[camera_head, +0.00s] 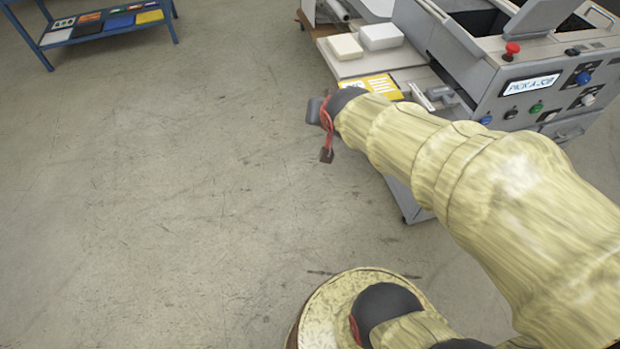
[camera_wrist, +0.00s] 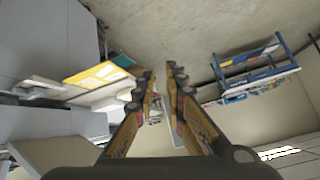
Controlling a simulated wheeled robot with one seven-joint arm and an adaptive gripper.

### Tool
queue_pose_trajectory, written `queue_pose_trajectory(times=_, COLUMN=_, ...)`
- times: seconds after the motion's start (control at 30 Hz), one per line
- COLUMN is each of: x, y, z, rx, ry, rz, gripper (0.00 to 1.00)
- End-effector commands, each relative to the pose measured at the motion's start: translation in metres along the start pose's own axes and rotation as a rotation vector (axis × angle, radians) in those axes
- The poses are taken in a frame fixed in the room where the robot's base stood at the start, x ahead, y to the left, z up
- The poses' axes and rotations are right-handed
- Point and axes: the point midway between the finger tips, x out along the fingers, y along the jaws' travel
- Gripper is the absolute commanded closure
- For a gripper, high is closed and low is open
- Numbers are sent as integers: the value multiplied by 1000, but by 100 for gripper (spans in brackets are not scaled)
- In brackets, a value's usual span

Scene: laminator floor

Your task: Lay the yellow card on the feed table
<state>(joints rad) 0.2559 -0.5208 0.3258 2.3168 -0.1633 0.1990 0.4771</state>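In the head view my arm hides the fingers. The gripper is apart from the rack, which is distant in the wrist view.
The blue rack (camera_head: 88,30) also holds several dark, blue and orange flat pieces. Two white blocks (camera_head: 380,37) sit on the feed table. The grey laminator (camera_head: 500,85) stands right, with buttons and a red knob. Open concrete floor lies between rack and machine.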

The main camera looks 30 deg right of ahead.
Motion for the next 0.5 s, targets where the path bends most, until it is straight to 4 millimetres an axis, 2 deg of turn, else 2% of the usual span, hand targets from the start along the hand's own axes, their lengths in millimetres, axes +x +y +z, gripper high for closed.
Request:
queue_pose_trajectory(times=0.03, x=-30, y=-14, z=14, rx=-79, ry=-43, rz=-14, gripper=88)
queue_pose_trajectory(times=0.1, x=-64, y=-24, z=41, rx=-185, ry=-120, rz=-30, gripper=88)
queue_pose_trajectory(times=0.23, x=-120, y=-32, z=86, rx=-359, ry=-240, rz=-77, gripper=88)
queue_pose_trajectory(times=0.3, x=-141, y=-33, z=106, rx=-430, ry=-289, rz=-102, gripper=88)
queue_pose_trajectory(times=0.4, x=-160, y=-33, z=123, rx=-495, ry=-333, rz=-128, gripper=88)
queue_pose_trajectory(times=0.5, x=-168, y=-32, z=131, rx=-522, ry=-354, rz=-137, gripper=88)
